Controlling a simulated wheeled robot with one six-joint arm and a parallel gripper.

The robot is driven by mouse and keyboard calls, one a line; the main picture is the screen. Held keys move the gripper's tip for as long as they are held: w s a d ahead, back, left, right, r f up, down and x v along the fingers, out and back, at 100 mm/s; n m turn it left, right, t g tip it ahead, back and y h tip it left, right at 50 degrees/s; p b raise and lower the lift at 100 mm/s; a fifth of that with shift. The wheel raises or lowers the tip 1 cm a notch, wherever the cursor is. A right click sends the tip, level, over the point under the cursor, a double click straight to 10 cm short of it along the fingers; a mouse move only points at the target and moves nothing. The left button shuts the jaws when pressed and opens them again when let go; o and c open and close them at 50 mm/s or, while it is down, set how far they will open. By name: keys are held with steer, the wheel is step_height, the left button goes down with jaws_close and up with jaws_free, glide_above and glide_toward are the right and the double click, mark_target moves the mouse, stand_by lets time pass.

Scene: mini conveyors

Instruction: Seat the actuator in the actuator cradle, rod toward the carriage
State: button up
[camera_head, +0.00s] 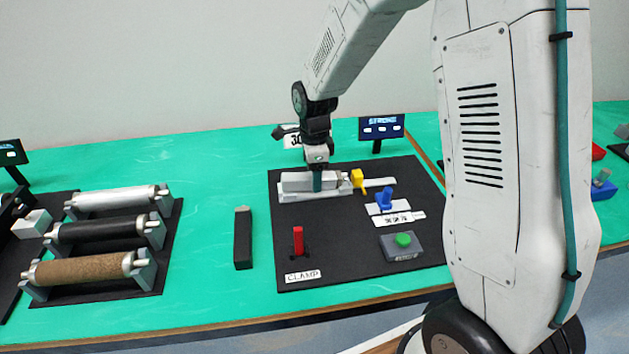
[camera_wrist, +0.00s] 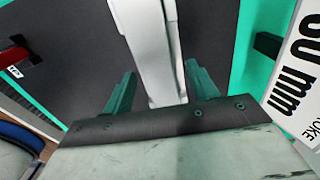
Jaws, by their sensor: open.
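The light grey actuator (camera_head: 297,182) lies lengthwise in the pale actuator cradle (camera_head: 312,194) at the back left of the black board. Its right end points toward the yellow carriage (camera_head: 357,179); the rod itself is too small and partly hidden to make out. My gripper (camera_head: 317,183) is down at the actuator, a teal finger in front of its side. In the wrist view my gripper (camera_wrist: 160,88) is open, its two teal fingers on either side of the pale actuator (camera_wrist: 155,50), with visible gaps. Whether the actuator sits fully down is unclear.
A red clamp lever (camera_head: 298,241), a blue part (camera_head: 384,199) and a green button (camera_head: 403,240) stand on the board. A stroke display (camera_head: 381,128) stands behind. A dark bar (camera_head: 243,238) lies left of the board, near rollers (camera_head: 105,230). Green table between is clear.

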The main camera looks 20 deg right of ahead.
steer(key=shift+f, duration=0.7)
jaws_close()
steer(key=shift+r, duration=0.15)
step_height(320, 180, up, 9)
steer(key=shift+r, duration=0.15)
steer(key=shift+h, duration=0.5)
steer(key=shift+d+f, duration=0.1)
steer(key=shift+f, duration=3.7)
